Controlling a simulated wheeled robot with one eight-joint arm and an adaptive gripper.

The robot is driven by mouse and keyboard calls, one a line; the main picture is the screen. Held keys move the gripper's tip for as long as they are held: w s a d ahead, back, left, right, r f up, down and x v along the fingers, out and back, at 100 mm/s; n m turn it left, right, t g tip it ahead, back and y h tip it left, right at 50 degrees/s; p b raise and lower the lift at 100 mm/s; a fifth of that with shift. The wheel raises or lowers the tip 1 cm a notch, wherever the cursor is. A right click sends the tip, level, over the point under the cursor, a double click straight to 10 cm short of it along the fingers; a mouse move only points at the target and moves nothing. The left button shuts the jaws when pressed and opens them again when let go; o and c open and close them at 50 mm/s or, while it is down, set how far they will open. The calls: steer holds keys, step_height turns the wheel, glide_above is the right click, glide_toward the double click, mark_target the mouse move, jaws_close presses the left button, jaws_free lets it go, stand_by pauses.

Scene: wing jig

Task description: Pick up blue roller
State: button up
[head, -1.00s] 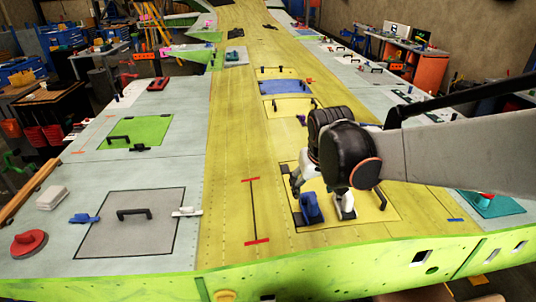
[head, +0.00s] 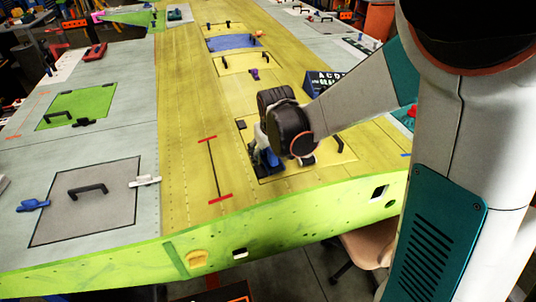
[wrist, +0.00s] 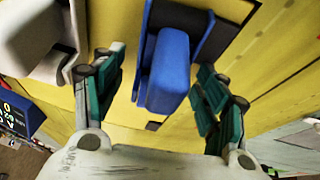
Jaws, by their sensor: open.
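The blue roller (wrist: 168,70) lies on the yellow wing panel. In the wrist view it sits between the spread fingers of my gripper (wrist: 162,92), with a gap visible on either side. My gripper is open and holds nothing. In the head view the blue roller (head: 265,162) shows only in part, beneath and left of my gripper (head: 282,158), whose wrist hides much of it. The height of the fingertips over the panel is hard to tell.
A white block-like object (wrist: 35,38) is close to the left finger in the wrist view. A black handle (head: 338,143) stands right of my gripper. A red-ended strip (head: 212,170) lies on the yellow surface to the left. The wing's green front edge (head: 290,210) is near.

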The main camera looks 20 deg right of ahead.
steer(key=c, duration=1.3)
steer(key=shift+o, duration=0.2)
steer(key=shift+r, duration=0.1)
step_height(320, 180, up, 20)
steer(key=p, duration=0.3)
steer(key=shift+s, duration=0.15)
steer(key=o, duration=0.6)
steer(key=c, duration=0.4)
steer(key=shift+o, duration=0.2)
